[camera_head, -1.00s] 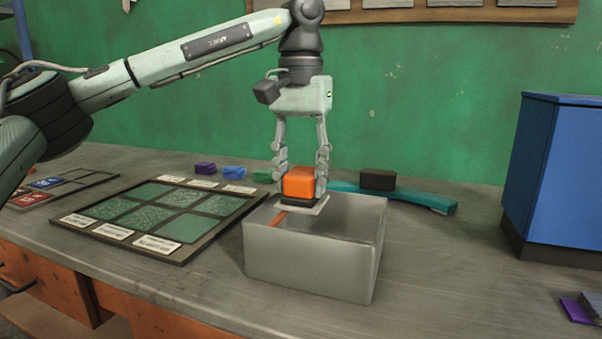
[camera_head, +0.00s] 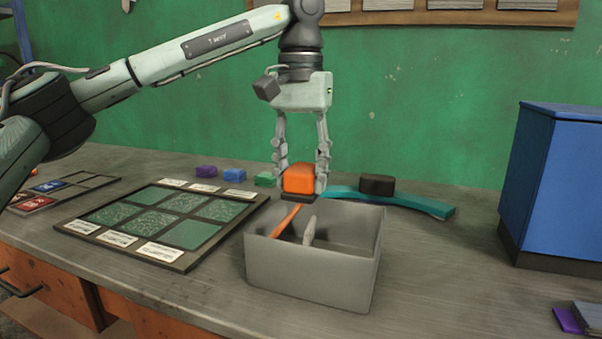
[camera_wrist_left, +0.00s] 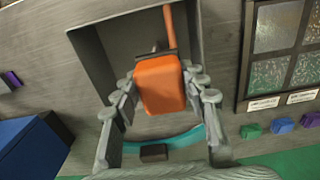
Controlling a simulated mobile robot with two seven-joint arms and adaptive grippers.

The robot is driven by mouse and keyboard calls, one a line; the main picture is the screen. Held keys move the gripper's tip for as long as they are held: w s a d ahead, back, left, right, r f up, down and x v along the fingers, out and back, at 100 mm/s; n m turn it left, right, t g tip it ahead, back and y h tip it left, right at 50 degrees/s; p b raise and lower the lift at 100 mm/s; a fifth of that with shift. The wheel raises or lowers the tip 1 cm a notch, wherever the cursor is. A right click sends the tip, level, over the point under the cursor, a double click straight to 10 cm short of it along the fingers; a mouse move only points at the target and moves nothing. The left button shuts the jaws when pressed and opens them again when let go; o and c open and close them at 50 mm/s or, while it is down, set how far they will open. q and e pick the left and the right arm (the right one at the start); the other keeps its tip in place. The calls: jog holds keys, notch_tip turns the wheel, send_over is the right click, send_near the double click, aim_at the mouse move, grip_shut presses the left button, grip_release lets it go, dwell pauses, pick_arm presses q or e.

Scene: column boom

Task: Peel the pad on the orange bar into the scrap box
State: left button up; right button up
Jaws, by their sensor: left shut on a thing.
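My left gripper (camera_head: 300,182) is shut on the orange bar (camera_head: 299,179) and holds it over the back of the grey open scrap box (camera_head: 310,268). A thin dark layer (camera_head: 298,198) shows under the bar. A pale narrow piece (camera_head: 309,231) stands tilted inside the box, apart from the bar; I cannot tell whether it is the pad. In the left wrist view the orange bar (camera_wrist_left: 160,83) sits between both fingers, and its underside is hidden. My right gripper is not in view.
An orange stick (camera_head: 285,221) leans inside the box. A teal curved tool (camera_head: 410,202) with a black block (camera_head: 377,184) lies behind it. A framed panel tray (camera_head: 176,258) lies left, a blue cabinet (camera_head: 560,180) stands right.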

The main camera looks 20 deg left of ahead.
pick_arm(q)
jog(key=shift+r, duration=2.9)
